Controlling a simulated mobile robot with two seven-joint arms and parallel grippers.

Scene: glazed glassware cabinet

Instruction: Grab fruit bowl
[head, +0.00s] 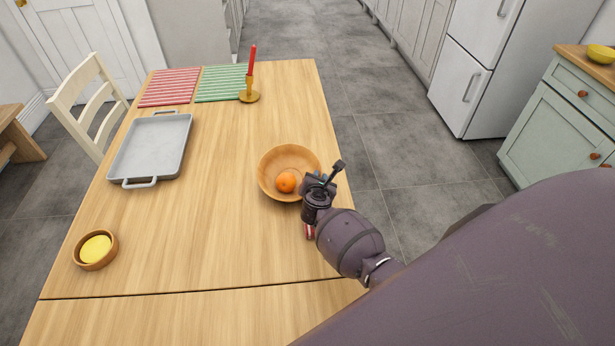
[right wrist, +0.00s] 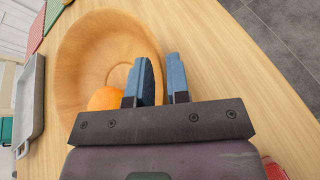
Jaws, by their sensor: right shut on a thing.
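The fruit bowl is a round wooden bowl (head: 270,171) on the right side of the table, with an orange (head: 286,182) inside it. In the right wrist view the bowl (right wrist: 82,60) fills the left and middle, and the orange (right wrist: 103,99) shows beside the fingers. My right gripper (head: 319,178) is at the bowl's near right rim. In the right wrist view its two blue fingers (right wrist: 160,80) stand on either side of the bowl's wall, one inside and one outside, shut on the rim. My left gripper is not in view.
On the wooden table (head: 220,220) are a grey tray (head: 150,150), a small bowl (head: 95,262) with something yellow, red and green striped mats (head: 170,87), and a red candle in a brass holder (head: 249,96). A red-and-white item (head: 310,231) lies partly hidden under my right arm.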

